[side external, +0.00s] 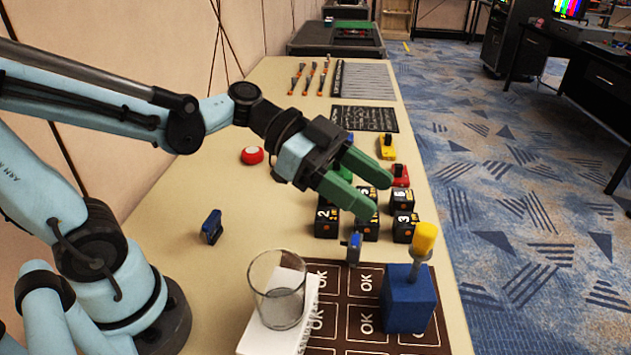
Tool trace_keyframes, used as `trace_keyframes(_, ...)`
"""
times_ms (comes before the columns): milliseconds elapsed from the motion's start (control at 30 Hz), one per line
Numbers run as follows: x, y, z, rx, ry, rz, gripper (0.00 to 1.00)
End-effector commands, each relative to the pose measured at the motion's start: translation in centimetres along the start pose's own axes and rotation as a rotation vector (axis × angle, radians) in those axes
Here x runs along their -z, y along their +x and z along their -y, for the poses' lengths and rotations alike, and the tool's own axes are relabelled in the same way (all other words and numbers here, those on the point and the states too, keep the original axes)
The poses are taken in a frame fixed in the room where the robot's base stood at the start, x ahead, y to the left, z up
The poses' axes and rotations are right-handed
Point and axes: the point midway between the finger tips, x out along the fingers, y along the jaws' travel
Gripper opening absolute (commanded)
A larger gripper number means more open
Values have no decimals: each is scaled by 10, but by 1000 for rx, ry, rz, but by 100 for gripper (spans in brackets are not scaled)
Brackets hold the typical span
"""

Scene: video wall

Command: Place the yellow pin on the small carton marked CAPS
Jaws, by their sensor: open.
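A pin with a yellow head (426,238) and a grey shaft stands upright in or on a blue block (409,303) at the front right. My gripper (379,195), with green fingers, is open, above and behind the pin and apart from it. Its fingers hang over the black numbered cubes, and I see nothing between them. A small white carton (255,338) lies at the front, with a clear glass (277,290) standing on it. The lettering on the carton's side is too small to read, so I cannot tell whether it says CAPS.
A brown mat (362,282) marked OK lies under the blue block. Several black cubes (327,223) stand behind it. Small blue pieces (211,227) (354,249), a red button (252,155) and a yellow piece (387,148) are nearby. The table's left middle is mostly clear.

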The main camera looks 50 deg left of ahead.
Motion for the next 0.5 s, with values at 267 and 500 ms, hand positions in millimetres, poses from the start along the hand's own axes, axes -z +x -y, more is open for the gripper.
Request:
trace_keyframes(267, 0, -23, 0, 2, -4, 3, 58)
trace_keyframes(500, -36, -28, 1, 103, -213, 204, 58)
